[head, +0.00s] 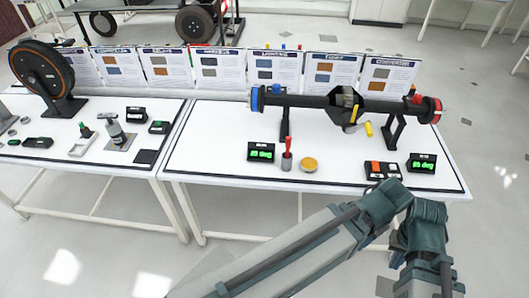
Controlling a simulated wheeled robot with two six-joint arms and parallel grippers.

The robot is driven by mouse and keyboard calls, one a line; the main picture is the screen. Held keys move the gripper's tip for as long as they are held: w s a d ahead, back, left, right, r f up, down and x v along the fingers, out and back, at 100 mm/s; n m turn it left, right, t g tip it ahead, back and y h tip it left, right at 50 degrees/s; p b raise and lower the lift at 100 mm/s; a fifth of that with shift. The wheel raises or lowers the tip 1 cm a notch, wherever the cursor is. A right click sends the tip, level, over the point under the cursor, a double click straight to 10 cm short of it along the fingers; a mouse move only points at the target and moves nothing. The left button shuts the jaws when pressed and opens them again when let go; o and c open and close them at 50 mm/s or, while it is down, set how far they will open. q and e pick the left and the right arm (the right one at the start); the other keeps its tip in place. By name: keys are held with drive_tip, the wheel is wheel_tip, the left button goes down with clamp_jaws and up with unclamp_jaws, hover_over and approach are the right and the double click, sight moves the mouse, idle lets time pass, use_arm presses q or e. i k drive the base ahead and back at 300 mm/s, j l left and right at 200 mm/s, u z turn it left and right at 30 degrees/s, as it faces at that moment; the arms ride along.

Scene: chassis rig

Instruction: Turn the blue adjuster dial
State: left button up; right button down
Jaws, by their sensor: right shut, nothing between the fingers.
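A dark horizontal axle shaft (310,100) is held on stands above the right-hand white table. The blue adjuster dial (254,98) is a disc on the shaft's left end. A red dial (435,109) is on the right end. My right arm crosses the lower right of the head view, bends near the table's front edge and runs down. My right gripper (430,277) is low at the bottom edge, partly cut off, shut and empty. It is far from the blue dial and touches nothing I can see. My left gripper is not in view.
Two green-lit displays (261,152) (422,163), a red-handled lever (287,154), a yellow button (310,165) and a switch box (383,170) stand below the shaft. Sign boards (275,70) line the back. The left table (60,160) holds a wheel (46,75) and small parts.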

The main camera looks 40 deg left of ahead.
sight(276, 89)
drive_tip(key=u, duration=1.3)
